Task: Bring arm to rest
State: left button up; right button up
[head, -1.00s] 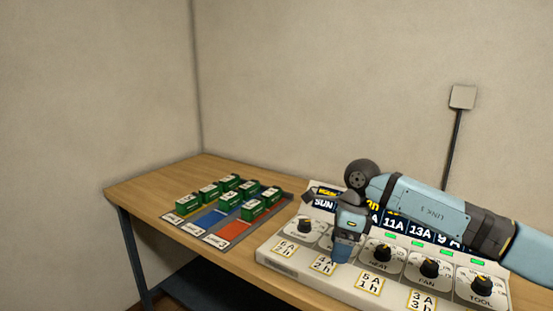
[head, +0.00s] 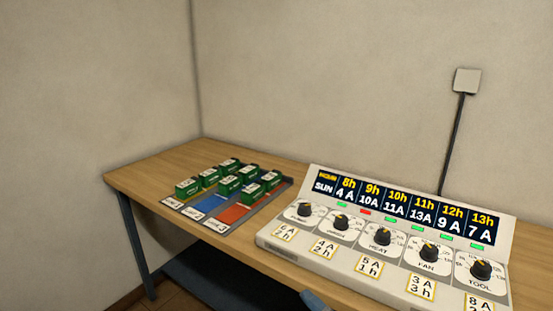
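My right arm no longer covers the control panel (head: 275,243), which stands on the wooden table with its display and row of black knobs in plain view. Neither gripper's fingers can be seen. The display strip (head: 410,210) reads SUN and hours 8h to 13h with amp values. Under it one small light (head: 365,212) is red and the others are green.
Several green batteries (head: 187,188) stand on a mat (head: 232,215) with yellow, blue and red lanes, left of the panel. The wooden table (head: 150,175) has bare room at its left end. A wall box (head: 467,81) with a dark cable is behind the panel.

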jog(key=s+d+f+m+g+h, duration=0.2)
jog(key=s+d+f+m+h, duration=0.45)
jog(key=s+f+m, duration=0.35)
jog(key=s+d+f+m+g+h, duration=0.3)
jog(key=s+d+f+m+h, duration=0.4)
jog(key=f, duration=0.4)
pick_arm(q)
notch_tip(320, 180, up, 15)
jog(key=s+a+p, duration=0.1)
jog(key=p, duration=1.9)
jog(key=shift+a+y, duration=0.2)
jog(key=shift+y, duration=0.1)
pick_arm(e)
notch_tip(320, 180, up, 15)
jog(key=s+d, duration=0.1)
jog(key=d, duration=0.1)
jog(key=shift+r+t+y, duration=0.2)
jog(key=shift+t+y, duration=0.1)
jog(key=shift+y, duration=0.05)
pick_arm(q)
jog(key=shift+d+r, duration=0.1)
jog(key=shift+r, duration=0.1)
